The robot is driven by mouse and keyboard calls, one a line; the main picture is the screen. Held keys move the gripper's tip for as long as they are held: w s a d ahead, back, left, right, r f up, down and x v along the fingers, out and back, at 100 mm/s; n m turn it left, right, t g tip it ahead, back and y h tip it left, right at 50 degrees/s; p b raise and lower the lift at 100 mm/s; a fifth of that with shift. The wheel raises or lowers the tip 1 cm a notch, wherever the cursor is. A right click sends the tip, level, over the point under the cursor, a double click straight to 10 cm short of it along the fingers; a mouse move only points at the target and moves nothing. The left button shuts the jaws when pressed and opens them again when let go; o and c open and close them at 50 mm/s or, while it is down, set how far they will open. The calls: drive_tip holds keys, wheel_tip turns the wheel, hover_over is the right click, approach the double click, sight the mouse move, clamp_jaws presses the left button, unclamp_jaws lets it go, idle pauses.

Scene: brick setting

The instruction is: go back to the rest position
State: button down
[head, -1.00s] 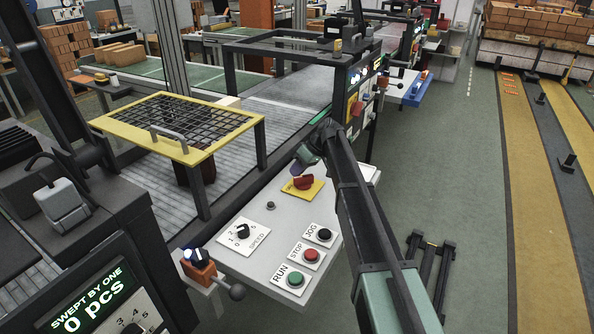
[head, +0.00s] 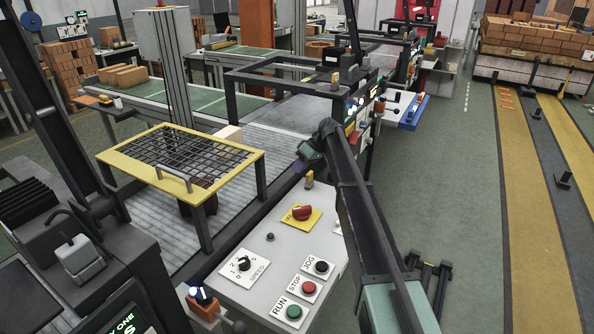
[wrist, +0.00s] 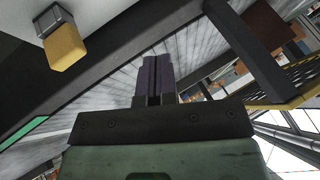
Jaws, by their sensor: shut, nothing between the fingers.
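My gripper shows in the wrist view (wrist: 158,75) with its two dark fingers together and nothing between them. Behind the fingers is the grey roller conveyor (wrist: 110,85). In the head view my arm reaches up from the bottom right, and its wrist end (head: 308,152) hangs over the near edge of the conveyor, beyond the control panel (head: 225,285). The fingertips are hard to make out there. The gripper appears clear of the panel and its controls.
A yellow-framed mesh guard (head: 180,160) stands over the conveyor at left. A yellow-topped block shows in the wrist view (wrist: 64,47). Green floor (head: 450,170) lies open at right.

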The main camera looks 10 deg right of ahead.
drive_tip(key=shift+f, duration=0.1)
drive_tip(key=s+m+h, duration=0.1)
drive_tip(key=s, duration=0.3)
drive_tip(key=s+d+f+m, duration=0.1)
drive_tip(key=s+m, duration=0.1)
drive_tip(key=s, duration=0.2)
drive_tip(key=s+d+m+h, duration=0.1)
drive_tip(key=s+m, duration=0.1)
drive_tip(key=s, duration=0.2)
drive_tip(key=shift+d+f+h, duration=0.25)
drive_tip(key=shift+f+h, duration=0.05)
drive_tip(key=shift+f, duration=0.1)
drive_tip(key=s+d+m+h+p, duration=0.1)
drive_tip(key=s+d+m+h, duration=0.1)
drive_tip(key=s, duration=1.4)
drive_tip(key=s+d+r+m+h+p, duration=0.1)
drive_tip(key=s+d+m+h, duration=0.1)
drive_tip(key=s, duration=1.5)
drive_tip(key=shift+s+d+r+h+p, duration=0.15)
drive_tip(key=shift+s+h+p, duration=0.05)
drive_tip(key=shift+h+p, duration=0.2)
